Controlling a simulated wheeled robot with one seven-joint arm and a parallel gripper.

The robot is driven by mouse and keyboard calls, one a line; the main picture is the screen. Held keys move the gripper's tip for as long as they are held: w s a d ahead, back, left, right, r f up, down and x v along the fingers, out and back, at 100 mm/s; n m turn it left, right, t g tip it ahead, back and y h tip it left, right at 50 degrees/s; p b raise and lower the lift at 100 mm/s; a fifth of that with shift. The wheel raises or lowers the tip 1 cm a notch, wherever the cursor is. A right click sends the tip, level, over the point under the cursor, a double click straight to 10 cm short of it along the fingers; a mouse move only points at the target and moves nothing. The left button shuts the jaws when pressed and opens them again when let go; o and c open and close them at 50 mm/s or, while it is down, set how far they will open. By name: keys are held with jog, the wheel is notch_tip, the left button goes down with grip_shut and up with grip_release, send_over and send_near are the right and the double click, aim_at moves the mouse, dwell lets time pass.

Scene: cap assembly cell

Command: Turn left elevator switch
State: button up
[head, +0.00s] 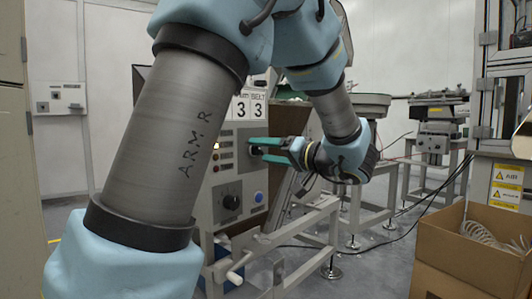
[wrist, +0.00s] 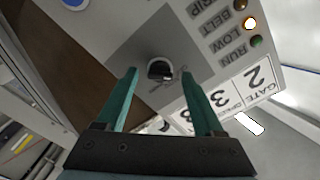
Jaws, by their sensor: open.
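In the wrist view a small black rotary switch (wrist: 160,70) sits on a darker grey plate of the control panel, between and beyond my fingertips. No label naming it as the left elevator switch is readable. My gripper (wrist: 165,85) has two green fingers spread apart, one on each side of the switch in the picture, with nothing between them. In the head view my gripper (head: 266,149) points left at the upper part of the control panel (head: 220,225). There it hides the switch, so I cannot tell how far the fingertips are from it.
A cardboard box (head: 470,270) stands right.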

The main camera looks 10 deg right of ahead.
jog(key=shift+c, duration=0.2)
grip_shut()
jog(key=shift+m, duration=0.3)
jog(key=m+p, duration=1.7)
jog(key=p, duration=0.2)
jog(key=shift+f+m+p, duration=0.15)
jog(key=shift+m+p, duration=0.15)
dwell(0.3)
